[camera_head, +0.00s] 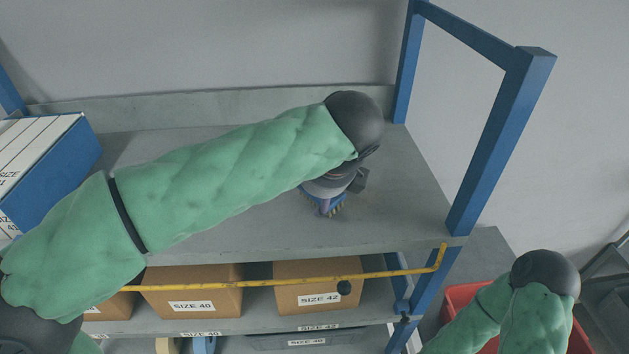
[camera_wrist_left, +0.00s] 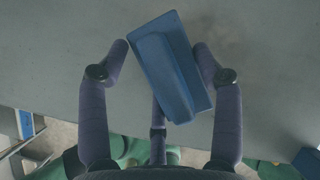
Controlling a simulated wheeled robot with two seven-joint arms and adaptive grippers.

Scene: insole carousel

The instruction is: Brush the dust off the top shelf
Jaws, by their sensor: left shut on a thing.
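My left arm reaches in from the left over the grey top shelf (camera_head: 240,235). The left gripper (camera_head: 328,190) is mostly hidden under my dark wrist in the head view. It is shut on a blue brush (camera_head: 322,209), whose pale bristles face down at or just above the shelf's right part. In the left wrist view the brush's blue back (camera_wrist_left: 172,65) sits tilted between the fingers (camera_wrist_left: 163,52). I cannot make out dust on the shelf. My right gripper is out of view; only part of its arm shows at lower right.
A blue box with white cartons (camera_head: 70,170) stands at the shelf's left end. A blue post (camera_head: 500,140) bounds the right end. A yellow bar (camera_head: 215,286) crosses in front below. Cardboard boxes (camera_head: 318,270) sit underneath. A red bin (camera_head: 462,297) is at lower right.

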